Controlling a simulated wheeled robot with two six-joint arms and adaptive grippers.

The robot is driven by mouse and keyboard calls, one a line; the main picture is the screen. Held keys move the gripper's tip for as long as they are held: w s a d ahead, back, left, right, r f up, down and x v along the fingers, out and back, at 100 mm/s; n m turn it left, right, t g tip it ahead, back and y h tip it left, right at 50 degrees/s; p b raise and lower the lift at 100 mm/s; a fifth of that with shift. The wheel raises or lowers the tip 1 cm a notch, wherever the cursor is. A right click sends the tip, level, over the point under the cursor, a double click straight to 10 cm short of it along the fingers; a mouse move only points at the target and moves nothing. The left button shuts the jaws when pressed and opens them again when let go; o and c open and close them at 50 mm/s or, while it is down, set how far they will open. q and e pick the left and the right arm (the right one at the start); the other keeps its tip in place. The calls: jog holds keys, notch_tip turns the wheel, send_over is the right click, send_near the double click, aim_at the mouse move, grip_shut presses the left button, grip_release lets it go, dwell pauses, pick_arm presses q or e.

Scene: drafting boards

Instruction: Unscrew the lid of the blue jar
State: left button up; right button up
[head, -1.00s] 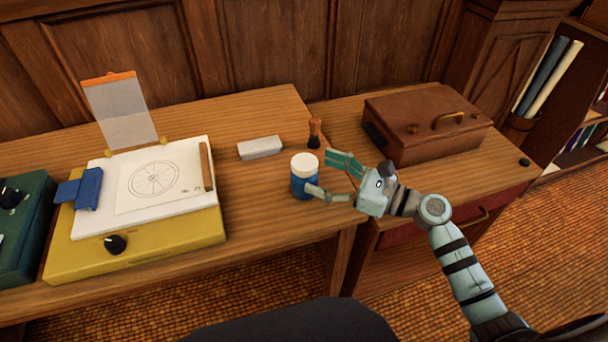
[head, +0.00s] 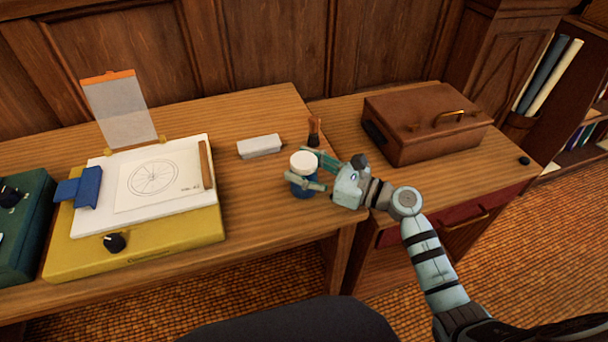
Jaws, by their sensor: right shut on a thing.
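The blue jar (head: 302,190) stands upright on the wooden desk near its right front corner. Its white lid (head: 303,162) sits on top of it. My right gripper (head: 311,173) reaches in from the right and is shut on the blue jar, with one finger across its front and the other behind it, at the body below the lid. The fingers hide part of the jar's body. My left gripper is not in view.
A grey-white block (head: 259,147) and a small dark brush-like thing (head: 314,133) stand behind the jar. A brown case (head: 425,125) lies on the right cabinet. A yellow box (head: 140,252) with a drawing board (head: 150,205) fills the left. Desk between board and jar is clear.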

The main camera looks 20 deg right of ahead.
jog(key=shift+r, duration=0.1)
notch_tip(320, 180, up, 20)
jog(key=p, duration=0.6)
jog(key=shift+p, duration=0.3)
